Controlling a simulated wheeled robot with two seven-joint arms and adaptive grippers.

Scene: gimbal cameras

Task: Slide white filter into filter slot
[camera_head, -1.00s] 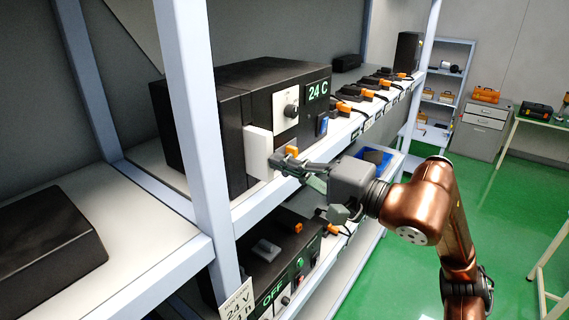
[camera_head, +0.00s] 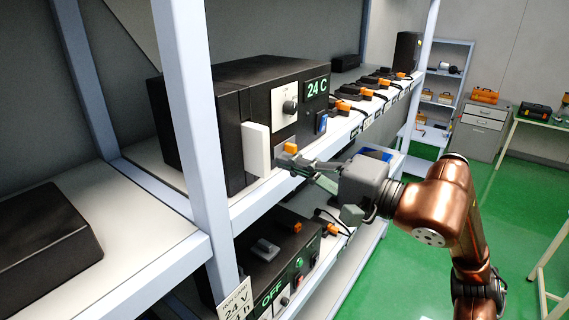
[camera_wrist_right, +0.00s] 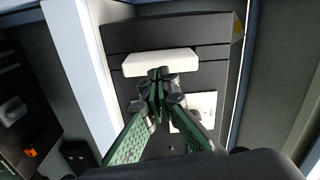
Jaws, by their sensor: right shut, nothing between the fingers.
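The white filter (camera_head: 257,150) is a flat white slab standing upright at the front of the black box marked 24 C (camera_head: 215,105). It still protrudes from the box's front face, and the slot behind it is hidden. In the right wrist view the filter (camera_wrist_right: 160,62) shows as a white bar across the dark front. My right gripper (camera_head: 284,161) is shut and empty, its tips just to the right of the filter. In the right wrist view the closed fingertips (camera_wrist_right: 159,78) lie close to the filter's edge; whether they touch is unclear. My left gripper is out of view.
A white panel with a black knob (camera_head: 288,108) and a blue switch (camera_head: 321,123) sit on the box front. A lower black unit marked OFF (camera_head: 275,270) sits below.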

